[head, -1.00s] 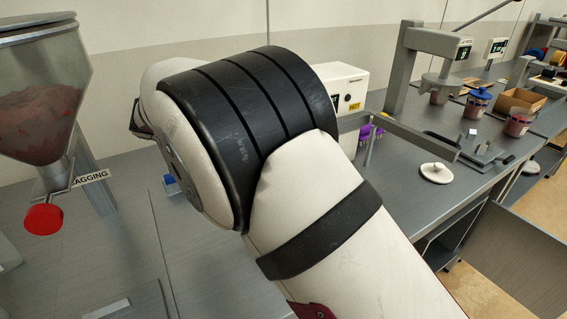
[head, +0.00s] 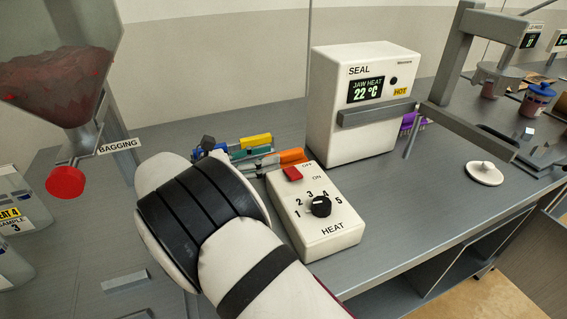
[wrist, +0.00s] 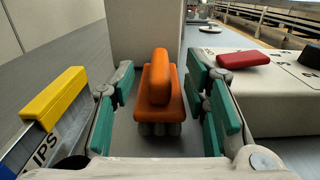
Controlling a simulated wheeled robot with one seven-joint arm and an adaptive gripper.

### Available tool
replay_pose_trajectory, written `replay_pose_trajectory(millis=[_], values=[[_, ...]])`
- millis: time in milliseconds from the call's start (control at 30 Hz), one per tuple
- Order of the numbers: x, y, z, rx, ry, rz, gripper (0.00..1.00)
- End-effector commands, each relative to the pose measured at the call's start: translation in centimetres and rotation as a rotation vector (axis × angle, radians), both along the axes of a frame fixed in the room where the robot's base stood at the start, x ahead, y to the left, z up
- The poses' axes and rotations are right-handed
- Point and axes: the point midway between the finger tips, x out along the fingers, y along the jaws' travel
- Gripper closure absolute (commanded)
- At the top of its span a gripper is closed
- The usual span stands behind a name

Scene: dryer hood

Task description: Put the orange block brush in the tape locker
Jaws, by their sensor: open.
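The orange block brush (wrist: 157,88) stands on the grey bench in the wrist view, with its raised grip upright and pale bristles below. My gripper (wrist: 160,82) is open, with teal-padded fingers on either side of the brush; I see gaps on both sides, so it is not held. In the head view the orange brush (head: 291,156) shows just behind the heat control box, and my arm hides much of the gripper. I cannot make out a tape locker in either view.
A white heat control box (head: 318,222) with a red switch sits close to the right of my gripper. The white seal machine (head: 350,120) stands behind. A yellow-topped clips box (wrist: 52,97) is close on the left. A bagging hopper (head: 60,75) stands far left.

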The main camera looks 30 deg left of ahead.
Motion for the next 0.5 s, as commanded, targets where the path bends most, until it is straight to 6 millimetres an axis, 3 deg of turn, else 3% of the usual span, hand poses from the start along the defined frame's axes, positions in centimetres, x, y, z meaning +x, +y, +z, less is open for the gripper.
replay_pose_trajectory(millis=[267,500], values=[[1.3,-1.2,-0.1,0.001,0.001,-0.001,0.58],[3.6,-3.1,-0.4,0.001,0.002,-0.003,0.58]])
